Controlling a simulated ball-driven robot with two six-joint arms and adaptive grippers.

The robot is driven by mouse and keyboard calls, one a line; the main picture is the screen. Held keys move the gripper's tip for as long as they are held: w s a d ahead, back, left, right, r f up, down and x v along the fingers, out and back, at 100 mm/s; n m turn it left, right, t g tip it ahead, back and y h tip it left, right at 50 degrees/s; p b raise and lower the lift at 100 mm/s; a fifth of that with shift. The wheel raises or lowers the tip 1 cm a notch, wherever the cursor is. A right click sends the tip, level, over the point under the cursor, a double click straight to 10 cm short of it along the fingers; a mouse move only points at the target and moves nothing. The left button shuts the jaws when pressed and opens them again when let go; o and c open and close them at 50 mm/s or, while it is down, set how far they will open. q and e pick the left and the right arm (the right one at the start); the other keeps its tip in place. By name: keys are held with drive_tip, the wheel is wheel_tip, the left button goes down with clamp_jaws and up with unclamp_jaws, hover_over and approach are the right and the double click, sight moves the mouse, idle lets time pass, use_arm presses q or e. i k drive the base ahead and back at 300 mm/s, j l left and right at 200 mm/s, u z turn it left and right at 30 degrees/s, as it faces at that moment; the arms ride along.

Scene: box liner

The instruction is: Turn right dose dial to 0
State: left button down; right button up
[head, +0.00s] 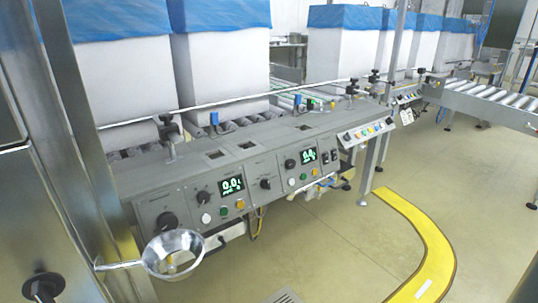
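A grey control panel (185,197) runs along the machine's front. Its right part has a green-digit display (308,155) that seems to read 0.0, with a black dial (290,164) at its left. Its left part has another display (231,186) reading about 0.0, with a large black dial (167,222) at its lower left. A further black dial (265,184) sits between the displays. Which one is the right dose dial, and where each pointer stands, is too small to tell. Neither of my grippers is in view.
A metal bowl (172,255) on a bar juts out before the panel's left end. A steel post (70,130) fills the left side. White boxes with blue liners (222,55) stand behind the panel. The floor (330,230) in front is clear up to a yellow curved strip (432,245).

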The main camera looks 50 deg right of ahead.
sight(290, 163)
drive_tip(key=z, duration=1.8)
drive_tip(key=i+l, duration=0.3)
drive_tip(key=i, duration=0.15)
drive_tip(key=i+l, duration=0.35)
drive_tip(key=i+j+u, duration=0.05)
drive_tip(key=i, duration=0.05)
